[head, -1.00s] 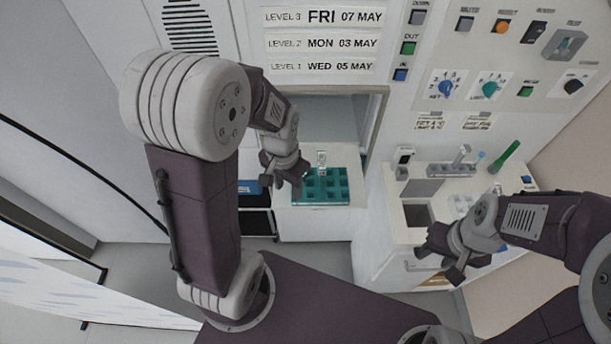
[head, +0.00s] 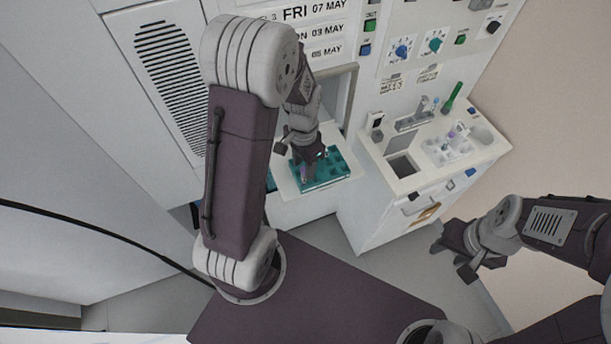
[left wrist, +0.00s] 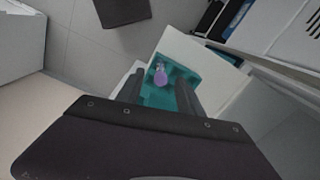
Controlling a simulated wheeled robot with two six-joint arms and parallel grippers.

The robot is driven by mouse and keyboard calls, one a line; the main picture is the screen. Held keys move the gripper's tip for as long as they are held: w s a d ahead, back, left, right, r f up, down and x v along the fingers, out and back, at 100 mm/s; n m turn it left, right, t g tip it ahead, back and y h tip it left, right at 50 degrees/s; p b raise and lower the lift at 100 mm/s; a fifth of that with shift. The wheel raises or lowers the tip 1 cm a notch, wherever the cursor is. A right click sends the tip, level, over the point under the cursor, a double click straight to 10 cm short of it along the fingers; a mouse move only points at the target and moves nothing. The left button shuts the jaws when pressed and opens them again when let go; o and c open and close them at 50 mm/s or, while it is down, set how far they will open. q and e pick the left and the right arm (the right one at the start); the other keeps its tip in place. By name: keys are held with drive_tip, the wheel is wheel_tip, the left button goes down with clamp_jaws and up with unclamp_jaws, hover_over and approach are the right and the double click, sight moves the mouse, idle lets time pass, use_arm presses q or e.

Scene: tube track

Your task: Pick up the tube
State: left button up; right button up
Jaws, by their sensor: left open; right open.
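A small tube with a purple body (left wrist: 161,76) stands in the teal rack (left wrist: 160,98), in the left wrist view. The rack also shows in the head view (head: 338,168), on a white shelf in the wall opening. My left gripper (head: 304,162) is open over the left part of the rack. In the left wrist view its fingers (left wrist: 158,92) are apart, with the tube in line with the gap, just beyond the tips. In the head view the gripper mostly hides the tube. My right gripper (head: 456,258) is open and empty, low in front of the right cabinet.
The white cabinet (head: 388,212) at right carries a square opening (head: 402,167), a white tray (head: 436,152) with small items and a green stick-like object (head: 452,97). A wall panel with knobs, buttons and date signs (head: 318,32) rises behind. The shelf opening has side walls close to the rack.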

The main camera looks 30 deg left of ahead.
sight(303, 176)
use_arm(q)
drive_tip(key=shift+w+f, duration=0.1)
drive_tip(key=shift+f, duration=0.3)
drive_tip(key=shift+s+a+f+p, duration=0.1)
drive_tip(key=shift+s+f+p, duration=0.1)
drive_tip(key=shift+f+p, duration=0.3)
drive_tip(key=shift+s+a+f+p, duration=0.1)
drive_tip(key=shift+s+f+p, duration=0.15)
drive_tip(key=shift+f, duration=0.35)
drive_tip(key=shift+w+d+f, duration=0.1)
drive_tip(key=shift+w+f, duration=0.1)
drive_tip(key=shift+f, duration=1)
drive_tip(key=shift+w+d+f, duration=0.1)
drive_tip(key=shift+w+f, duration=0.15)
drive_tip(key=shift+s+r, duration=0.1)
drive_tip(key=shift+s, duration=0.1)
clamp_jaws()
